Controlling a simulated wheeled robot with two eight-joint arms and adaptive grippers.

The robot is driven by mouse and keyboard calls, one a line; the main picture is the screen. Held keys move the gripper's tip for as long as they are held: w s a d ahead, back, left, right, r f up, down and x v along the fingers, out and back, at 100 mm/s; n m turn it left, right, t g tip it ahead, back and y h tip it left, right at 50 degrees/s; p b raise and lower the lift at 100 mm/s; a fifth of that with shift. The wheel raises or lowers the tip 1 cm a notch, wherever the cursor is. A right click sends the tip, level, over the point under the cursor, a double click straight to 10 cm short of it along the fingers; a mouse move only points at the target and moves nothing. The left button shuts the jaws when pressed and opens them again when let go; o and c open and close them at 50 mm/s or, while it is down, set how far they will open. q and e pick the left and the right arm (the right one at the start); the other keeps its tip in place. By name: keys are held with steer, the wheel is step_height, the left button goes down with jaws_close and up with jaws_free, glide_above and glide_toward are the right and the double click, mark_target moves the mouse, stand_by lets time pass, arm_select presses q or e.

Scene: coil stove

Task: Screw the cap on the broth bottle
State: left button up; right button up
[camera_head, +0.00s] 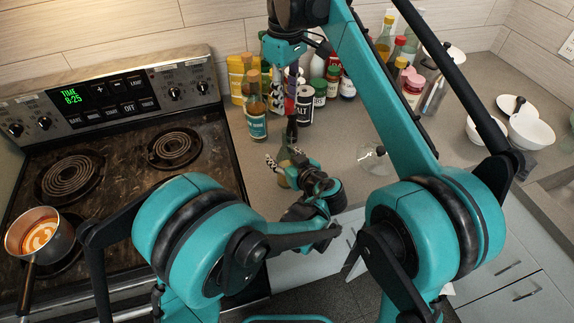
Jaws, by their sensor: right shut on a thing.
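A slim bottle, seemingly the broth bottle (284,180), stands upright near the counter's front edge, partly hidden by my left gripper. My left gripper (285,164) has its fingers around the bottle's sides; whether they press on it is unclear. My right gripper (290,108) reaches down from above, its fingers pointing at the bottle's top. It is shut on a small dark thing, seemingly the cap (291,122), in line above the bottle. The join between cap and neck is too small to make out.
Several bottles and spice jars (319,92) stand behind the grippers, with a labelled bottle (256,118) close to the left. The coil stove (110,135) holds a saucepan (62,245). A glass lid (374,158) and white bowls (530,131) lie to the right.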

arm_select(q)
jaws_close()
arm_select(e)
glide_above(288, 132)
step_height(288, 132, down, 5)
steer(key=shift+s+r, duration=0.1)
stand_by(0.7)
steer(key=shift+f, duration=0.95)
steer(key=shift+f, duration=0.55)
